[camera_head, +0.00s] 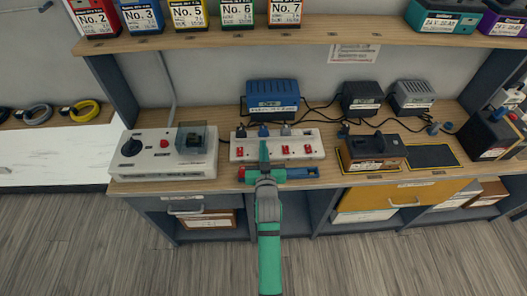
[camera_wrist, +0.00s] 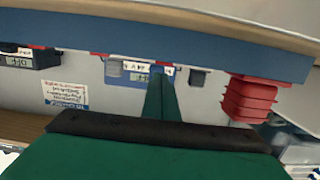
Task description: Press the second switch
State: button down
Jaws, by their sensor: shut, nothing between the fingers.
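A white power strip (camera_head: 305,138) lies on the bench in the head view, with a row of red switches along its front. The leftmost switch (camera_head: 240,151) and two to the right, the nearer one (camera_head: 285,150) and the farther one (camera_head: 307,149), show. The place of the second switch from the left is hidden behind my gripper. My green gripper (camera_head: 263,147) is shut and empty, its tip over the strip. I cannot tell whether it touches the strip. The shut fingers also show in the wrist view (camera_wrist: 158,90).
Plugs stand along the strip's back, with a blue charger (camera_head: 272,95) behind. A control box (camera_head: 150,165) with a dark knob is left, and a brown-topped battery (camera_head: 375,147) is right. A shelf (camera_head: 330,30) runs overhead.

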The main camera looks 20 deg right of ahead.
jog(key=shift+w+r, duration=0.15)
jog(key=shift+r, duration=0.75)
jog(key=s+r, duration=0.1)
jog(key=s, duration=0.1)
jog(key=s+a+r, duration=0.1)
jog(key=s, duration=0.2)
jog(key=s+a+r, duration=0.1)
jog(key=s, duration=0.1)
jog(key=shift+s+r, duration=0.1)
jog(key=shift+s, duration=0.2)
jog(key=shift+s+a+r, duration=0.2)
jog(key=shift+s+r, duration=0.1)
jog(key=shift+s, duration=0.35)
jog(key=shift+s, duration=0.15)
